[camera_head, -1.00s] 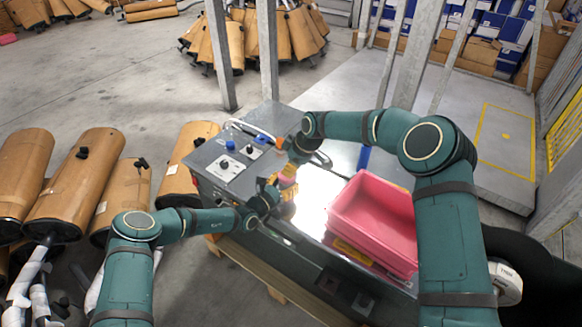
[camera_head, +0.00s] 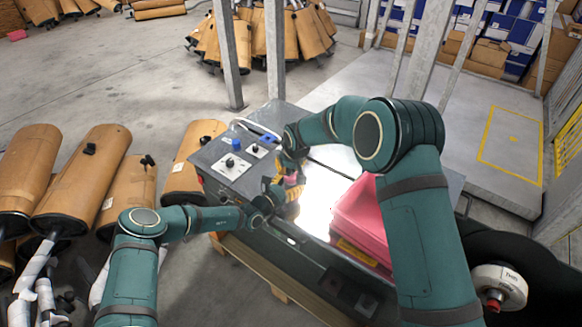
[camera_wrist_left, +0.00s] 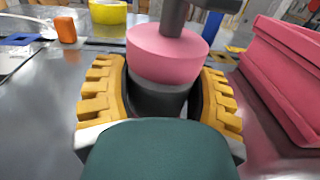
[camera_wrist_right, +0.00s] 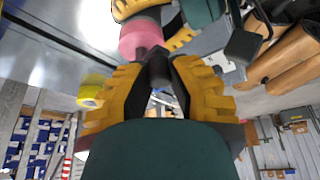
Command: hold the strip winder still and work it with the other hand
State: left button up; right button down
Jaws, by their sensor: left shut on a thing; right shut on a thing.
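The strip winder has a pink drum (camera_wrist_left: 167,52) on a dark grey base (camera_wrist_left: 157,100), with a dark crank (camera_wrist_left: 174,15) on top. It stands upright on the metal table top. In the head view its pink part (camera_head: 291,181) is partly hidden by my grippers. My left gripper (camera_wrist_left: 160,88) is shut around the base from both sides; it also shows in the head view (camera_head: 280,198). My right gripper (camera_wrist_right: 160,78) is shut on the dark crank handle (camera_wrist_right: 159,68) above the drum. In the head view the right fingers are largely hidden by the wrist.
Pink crates (camera_head: 360,222) stand on the table right of the winder, partly behind my right arm. A control panel with a blue knob (camera_head: 236,144) is at the table's left end. A yellow roll (camera_wrist_left: 108,14) and an orange object (camera_wrist_left: 66,30) lie beyond the winder.

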jog(key=shift+w+a+f+m+h, duration=0.15)
jog(key=shift+m+h, duration=0.1)
jog(key=shift+m, duration=0.35)
jog(key=shift+a+r+m+h, duration=0.1)
jog(key=shift+m+h, duration=0.15)
jog(key=shift+m, duration=0.35)
jog(key=c, duration=0.8)
grip_release()
jog(key=v, duration=1.2)
